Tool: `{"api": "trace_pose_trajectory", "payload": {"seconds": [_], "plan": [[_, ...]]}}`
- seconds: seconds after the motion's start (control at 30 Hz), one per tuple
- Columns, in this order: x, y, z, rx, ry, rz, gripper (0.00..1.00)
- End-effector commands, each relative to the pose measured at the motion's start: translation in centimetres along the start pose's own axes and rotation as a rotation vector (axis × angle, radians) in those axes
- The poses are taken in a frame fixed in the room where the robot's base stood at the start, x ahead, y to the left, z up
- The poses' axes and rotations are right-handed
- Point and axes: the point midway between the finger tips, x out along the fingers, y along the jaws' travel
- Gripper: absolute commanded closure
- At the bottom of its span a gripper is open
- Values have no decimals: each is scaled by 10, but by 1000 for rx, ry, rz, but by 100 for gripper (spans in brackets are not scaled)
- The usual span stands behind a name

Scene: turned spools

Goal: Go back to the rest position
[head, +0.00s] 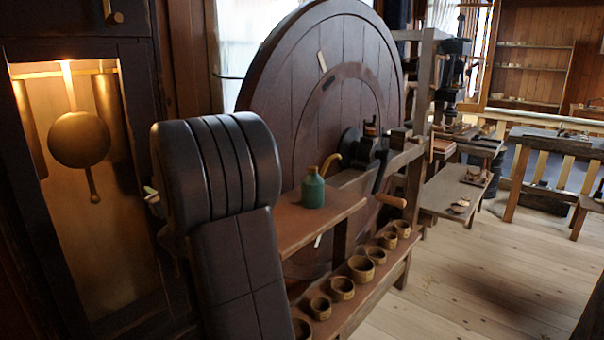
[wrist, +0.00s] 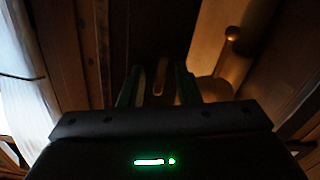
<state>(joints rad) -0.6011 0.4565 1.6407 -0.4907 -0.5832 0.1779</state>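My gripper (wrist: 158,82) shows in the wrist view as two dark fingers standing apart. I see nothing held between them; a dim brown surface lies beyond. In the head view my dark arm link fills the left centre and hides most of the gripper. The arm is raised in front of the clock case and beside the big wooden wheel (head: 268,78).
A clock case with a lit brass pendulum (head: 79,140) stands at left, close to my arm. A green bottle (head: 313,190) stands on a wooden shelf (head: 290,230). Several small wooden cups (head: 361,268) line a lower ledge. Open plank floor (head: 470,285) lies at right.

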Motion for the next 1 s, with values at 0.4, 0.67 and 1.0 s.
{"api": "trace_pose_trajectory", "payload": {"seconds": [0.4, 0.67, 1.0], "plan": [[0, -1, 3, -400, 1, 0, 70], [0, 0, 2, -588, 0, 0, 70], [0, 0, 0, -648, 0, -1, 70]]}}
